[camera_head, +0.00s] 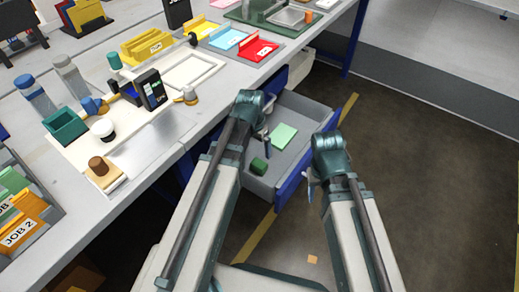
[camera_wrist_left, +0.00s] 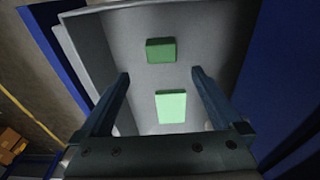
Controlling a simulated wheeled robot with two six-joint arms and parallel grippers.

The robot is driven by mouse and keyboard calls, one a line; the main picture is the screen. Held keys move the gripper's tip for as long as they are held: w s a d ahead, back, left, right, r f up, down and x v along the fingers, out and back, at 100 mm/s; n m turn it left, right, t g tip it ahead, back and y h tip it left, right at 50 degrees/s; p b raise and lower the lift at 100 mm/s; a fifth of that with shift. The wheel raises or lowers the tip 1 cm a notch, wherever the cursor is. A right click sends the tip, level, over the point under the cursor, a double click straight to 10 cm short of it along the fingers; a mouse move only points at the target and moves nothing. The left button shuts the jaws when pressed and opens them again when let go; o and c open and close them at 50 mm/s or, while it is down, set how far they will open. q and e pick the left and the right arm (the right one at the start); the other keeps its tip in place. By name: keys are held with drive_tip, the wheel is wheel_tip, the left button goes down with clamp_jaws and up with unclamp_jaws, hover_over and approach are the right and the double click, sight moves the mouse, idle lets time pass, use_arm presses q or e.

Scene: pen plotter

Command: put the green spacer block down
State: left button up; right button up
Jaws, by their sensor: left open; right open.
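The green spacer block (camera_head: 259,165) lies in the open grey drawer (camera_head: 300,115), near the drawer's front end. In the left wrist view the block (camera_wrist_left: 160,50) rests on the drawer floor, beyond my open fingertips and apart from them. A flat light green piece (camera_head: 283,134) also lies in the drawer; it shows between my fingers in the left wrist view (camera_wrist_left: 171,106). My left gripper (camera_wrist_left: 160,77) is open and empty, over the drawer. In the head view the left gripper (camera_head: 266,142) is small and partly hidden by its wrist. My right gripper (camera_head: 309,186) is open, outside the drawer on the right.
The workbench (camera_head: 185,128) on the left carries a yellow holder (camera_head: 146,46), coloured trays (camera_head: 228,38), bottles and a black box (camera_head: 151,90). The drawer's blue side (camera_head: 291,184) and walls surround the block. A small orange piece (camera_head: 312,259) lies on the floor. Floor at right is clear.

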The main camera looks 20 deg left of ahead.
use_arm(q)
drive_tip(key=shift+g+y, duration=0.8)
drive_tip(key=shift+y, duration=0.1)
drive_tip(key=s+d, duration=0.3)
drive_tip(key=s, duration=0.1)
drive_tip(key=s+d, duration=0.7)
drive_tip(key=s, duration=0.2)
drive_tip(key=shift+d, duration=0.4)
drive_tip(key=shift+w, duration=0.1)
wheel_tip(320, 180, up, 28)
drive_tip(key=p, duration=2.7)
drive_tip(key=shift+f+p, duration=0.25)
drive_tip(key=shift+p, duration=0.05)
